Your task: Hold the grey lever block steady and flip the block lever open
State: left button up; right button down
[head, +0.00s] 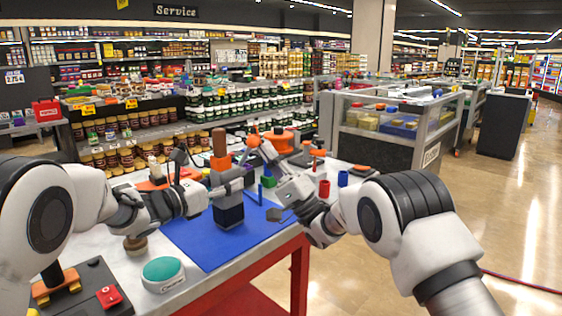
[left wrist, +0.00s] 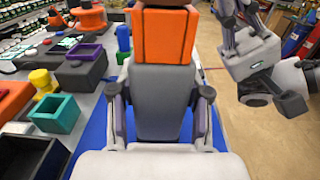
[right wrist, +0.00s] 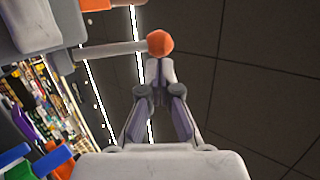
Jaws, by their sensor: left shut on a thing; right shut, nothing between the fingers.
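The grey lever block (head: 229,196) stands upright on a blue mat (head: 195,240), with an orange-brown part (head: 219,142) on top. In the left wrist view the grey body (left wrist: 160,98) is between my left fingers. My left gripper (head: 228,183) is shut on the block from the left. The block lever is a grey rod with an orange ball end (head: 252,141); in the right wrist view the rod (right wrist: 110,49) sticks out sideways from the block to the ball (right wrist: 160,43). My right gripper (right wrist: 159,72) is shut and empty, fingertips right at the ball; contact is unclear.
A teal-topped button (head: 163,271) and a dark box with a red switch (head: 109,296) are at the front left. The front right of the mat is clear.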

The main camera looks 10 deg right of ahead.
jog(key=shift+r, duration=0.1)
dwell(0.3)
jog(key=w+a+r+m+g+h, duration=0.2)
jog(key=w+a+r+h, duration=0.2)
jog(key=h, duration=0.3)
jog(key=shift+w+a+m+g, duration=0.15)
jog(key=shift+w+m+g, duration=0.25)
jog(key=shift+w, duration=0.35)
jog(key=s+d+r, duration=0.1)
jog(key=s+d, duration=0.5)
jog(key=d, duration=0.5)
jog(key=shift+s+d+r, duration=0.15)
jog(key=shift+s+r, duration=0.1)
jog(key=shift+s, duration=0.05)
